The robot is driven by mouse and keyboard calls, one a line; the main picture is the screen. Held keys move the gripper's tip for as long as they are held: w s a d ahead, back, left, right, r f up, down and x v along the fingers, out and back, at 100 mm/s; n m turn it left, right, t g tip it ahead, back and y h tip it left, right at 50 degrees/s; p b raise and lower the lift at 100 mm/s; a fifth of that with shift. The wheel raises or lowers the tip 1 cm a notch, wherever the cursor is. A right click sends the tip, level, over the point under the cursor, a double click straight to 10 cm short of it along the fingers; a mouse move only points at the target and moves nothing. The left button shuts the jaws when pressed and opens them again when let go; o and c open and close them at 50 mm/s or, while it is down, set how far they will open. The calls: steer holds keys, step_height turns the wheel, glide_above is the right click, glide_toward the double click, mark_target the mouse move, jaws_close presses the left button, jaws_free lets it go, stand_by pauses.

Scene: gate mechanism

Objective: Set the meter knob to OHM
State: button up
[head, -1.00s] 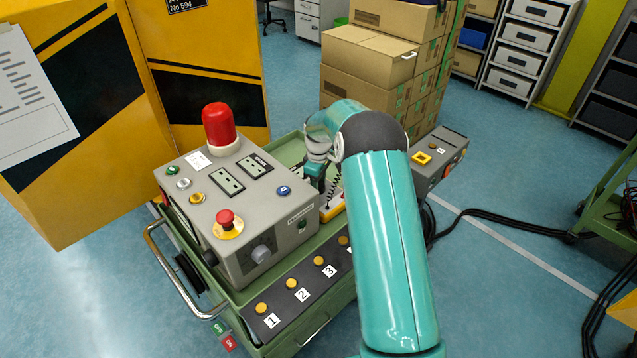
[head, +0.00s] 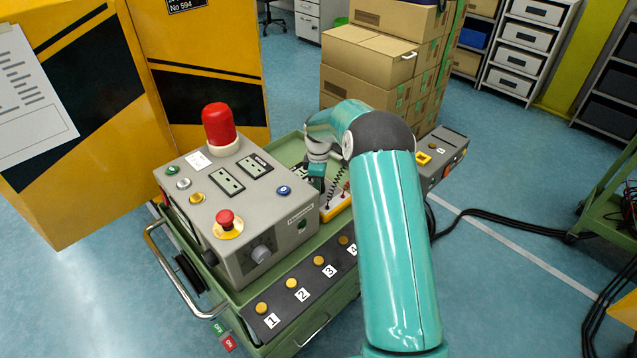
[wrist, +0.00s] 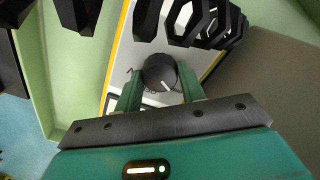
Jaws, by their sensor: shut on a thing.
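The meter is a yellow-edged box with a pale face; its edge shows in the head view (head: 338,208) beside the grey control box, and its face shows in the wrist view (wrist: 128,60). A round black knob (wrist: 159,72) with a white pointer line sits on the face. The pointer aims toward the lower right in the wrist view. My gripper (wrist: 158,88) is shut on the knob, with one green finger on each side. In the head view my gripper (head: 316,180) is small and partly hides the meter. I cannot read the markings around the knob.
A coiled black cable (wrist: 190,22) crosses close in front of the fingers. The grey control box (head: 235,210) with a red lamp (head: 219,124) stands left of my gripper. Numbered yellow buttons (head: 291,283) line the green cart's front. Cardboard boxes (head: 370,60) are stacked behind.

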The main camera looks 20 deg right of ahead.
steer(key=o, duration=1)
steer(key=shift+c, duration=0.2)
step_height(320, 180, up, 14)
